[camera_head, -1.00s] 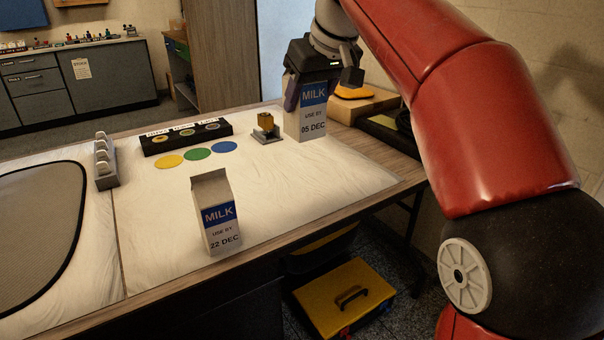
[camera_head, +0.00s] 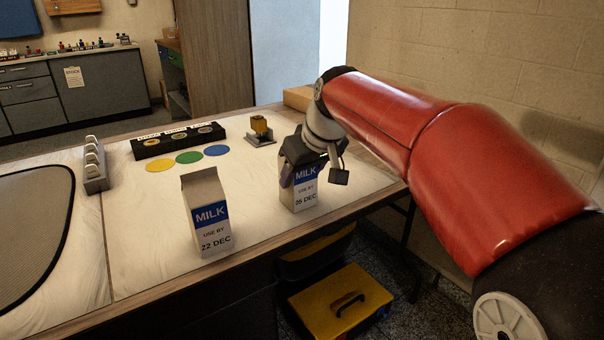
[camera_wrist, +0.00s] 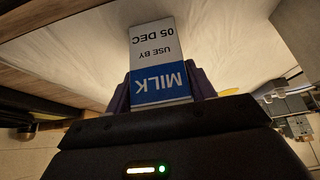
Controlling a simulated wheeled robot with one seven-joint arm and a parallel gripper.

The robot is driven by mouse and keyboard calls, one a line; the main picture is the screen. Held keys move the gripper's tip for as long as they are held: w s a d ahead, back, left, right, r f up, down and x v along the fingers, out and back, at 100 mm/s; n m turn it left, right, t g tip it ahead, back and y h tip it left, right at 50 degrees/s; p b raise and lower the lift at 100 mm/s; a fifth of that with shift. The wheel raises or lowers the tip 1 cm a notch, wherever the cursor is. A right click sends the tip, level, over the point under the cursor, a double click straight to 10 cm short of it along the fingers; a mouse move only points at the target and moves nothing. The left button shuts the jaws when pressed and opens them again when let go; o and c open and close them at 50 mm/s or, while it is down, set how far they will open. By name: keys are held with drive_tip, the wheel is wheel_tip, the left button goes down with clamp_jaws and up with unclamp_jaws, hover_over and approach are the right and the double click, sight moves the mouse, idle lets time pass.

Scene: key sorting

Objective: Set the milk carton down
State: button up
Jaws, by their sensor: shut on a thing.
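The milk carton marked 05 DEC (camera_head: 303,197) is upright at the right part of the white table (camera_head: 150,263). It seems at or very near the table surface; I cannot tell if its base touches. My gripper (camera_head: 302,178) is shut on its upper part from above. In the wrist view the same carton (camera_wrist: 158,55) shows upside down between the two fingers (camera_wrist: 160,90). A second milk carton, marked 22 DEC (camera_head: 207,215), stands upright to the left, apart from it.
Yellow, green (camera_head: 189,157) and blue discs lie behind the cartons, before a black labelled tray (camera_head: 180,140). A small brass block (camera_head: 259,126) sits on a grey stand. A grey rack (camera_head: 95,167) and dark mat (camera_head: 30,230) are left. A yellow toolbox (camera_head: 335,300) is on the floor.

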drive_tip(key=shift+f, duration=0.15)
drive_tip(key=o, duration=1.4)
drive_tip(key=shift+s+r, duration=0.1)
drive_tip(key=shift+r, duration=0.3)
drive_tip(key=p+v, duration=0.1)
drive_tip(key=v, duration=1.1)
drive_tip(key=s+d+f+m+h, duration=0.1)
drive_tip(key=s+d+f+m, duration=0.1)
drive_tip(key=s+d+f, duration=0.2)
drive_tip(key=s+d+f+m+h, duration=0.1)
drive_tip(key=s+d+f, duration=0.3)
drive_tip(key=s+f, duration=0.5)
drive_tip(key=s+d+f+m+h, duration=0.1)
drive_tip(key=s+d+f+m, duration=0.2)
drive_tip(key=s+f, duration=0.4)
drive_tip(key=shift+s+d+f+m+t, duration=0.2)
drive_tip(key=shift+d+f, duration=0.1)
drive_tip(key=shift+f, duration=0.1)
drive_tip(key=shift+s+d+f+m+t, duration=0.15)
drive_tip(key=shift+d+f+m, duration=0.1)
drive_tip(key=shift+f, duration=0.2)
